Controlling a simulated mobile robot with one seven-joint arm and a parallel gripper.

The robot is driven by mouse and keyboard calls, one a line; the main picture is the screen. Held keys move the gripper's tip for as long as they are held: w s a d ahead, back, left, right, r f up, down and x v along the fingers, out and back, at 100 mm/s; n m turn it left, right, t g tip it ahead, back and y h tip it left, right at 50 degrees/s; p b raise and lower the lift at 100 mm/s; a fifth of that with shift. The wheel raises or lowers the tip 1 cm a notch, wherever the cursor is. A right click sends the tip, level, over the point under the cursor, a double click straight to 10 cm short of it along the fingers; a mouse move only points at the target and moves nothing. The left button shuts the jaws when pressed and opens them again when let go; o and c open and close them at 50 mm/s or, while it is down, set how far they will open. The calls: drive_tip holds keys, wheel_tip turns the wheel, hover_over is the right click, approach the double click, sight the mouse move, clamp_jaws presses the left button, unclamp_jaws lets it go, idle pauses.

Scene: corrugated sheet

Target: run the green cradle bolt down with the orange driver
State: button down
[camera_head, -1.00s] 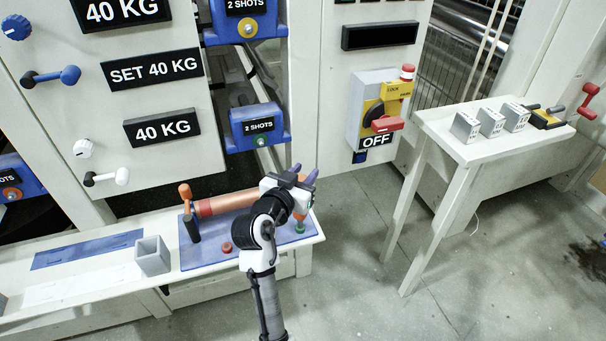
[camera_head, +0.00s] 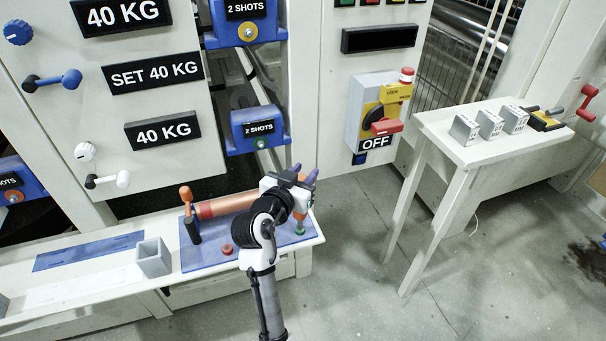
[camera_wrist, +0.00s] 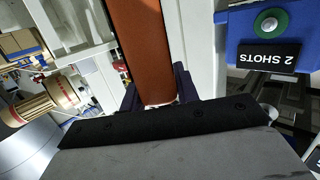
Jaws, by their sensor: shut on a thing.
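My gripper (camera_head: 303,174) is shut on the orange driver (camera_head: 302,207), over the right end of the blue cradle plate (camera_head: 205,257). In the wrist view the driver's orange body (camera_wrist: 147,45) runs between the two dark fingers. The green bolt (camera_head: 300,229) is at the right end of the plate, just below the driver. I cannot tell if the driver's tip touches it. A copper-coloured roll (camera_head: 232,204) lies along the cradle, its right end hidden behind my gripper. A red bolt (camera_head: 226,249) is at the plate's front, left of my arm.
An upright orange handle (camera_head: 186,194) and a black post (camera_head: 194,230) stand at the plate's left. A grey open box (camera_head: 153,258) sits left of them on the bench. The machine panel with blue units (camera_head: 257,128) rises behind. A side table (camera_head: 485,150) stands right; the floor between is clear.

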drive_tip(key=shift+r, duration=0.2)
wheel_tip(320, 180, up, 6)
drive_tip(key=p, duration=0.4)
drive_tip(key=shift+p, duration=0.3)
idle(0.8)
